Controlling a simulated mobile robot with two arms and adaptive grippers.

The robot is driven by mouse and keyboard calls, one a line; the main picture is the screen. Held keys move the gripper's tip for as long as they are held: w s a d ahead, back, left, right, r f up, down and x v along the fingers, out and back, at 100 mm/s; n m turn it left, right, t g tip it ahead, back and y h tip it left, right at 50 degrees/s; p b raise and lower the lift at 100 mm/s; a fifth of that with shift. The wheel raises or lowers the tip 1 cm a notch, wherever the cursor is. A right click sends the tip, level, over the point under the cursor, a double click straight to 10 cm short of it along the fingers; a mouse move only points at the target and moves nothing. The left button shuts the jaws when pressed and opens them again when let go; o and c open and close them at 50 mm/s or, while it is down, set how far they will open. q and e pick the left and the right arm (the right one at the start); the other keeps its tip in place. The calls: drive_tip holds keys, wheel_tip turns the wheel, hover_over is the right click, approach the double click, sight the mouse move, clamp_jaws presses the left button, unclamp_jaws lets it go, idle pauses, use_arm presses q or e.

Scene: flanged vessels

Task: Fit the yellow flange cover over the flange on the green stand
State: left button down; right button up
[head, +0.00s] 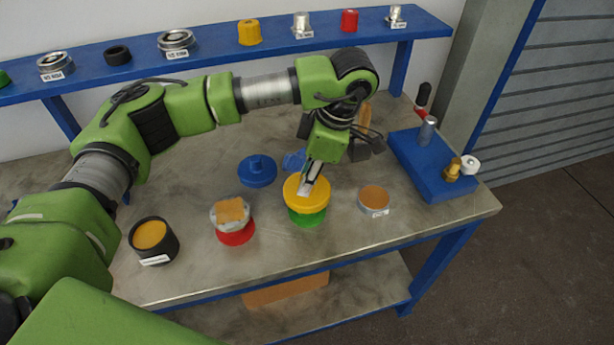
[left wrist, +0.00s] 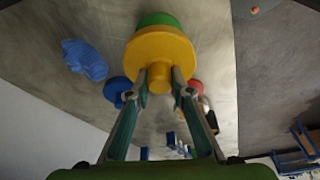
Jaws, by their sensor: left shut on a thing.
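The yellow flange cover (head: 293,198) is a round disc with a knob on top. My left gripper (head: 308,184) reaches down from above and is shut on that knob. The cover sits directly over the green stand (head: 308,219), whose green rim shows below it. In the left wrist view the fingers (left wrist: 160,82) grip the knob of the yellow cover (left wrist: 161,48), and the green stand (left wrist: 158,19) shows just beyond it. The flange is hidden by the cover, so I cannot tell whether the cover is fully seated. My right gripper is not in view.
A red stand (head: 236,238) with a metal flange is to the left, a blue lidded piece (head: 257,172) behind. A dark cup (head: 153,241) is further left, a low orange-topped disc (head: 374,200) to the right, a blue block (head: 425,165) at the right end. A blue shelf runs behind.

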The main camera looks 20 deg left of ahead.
use_arm(q)
drive_tip(key=shift+f+b, duration=0.45)
drive_tip(key=shift+f, duration=0.15)
drive_tip(key=c, duration=1.7)
unclamp_jaws()
drive_tip(key=shift+r, duration=0.1)
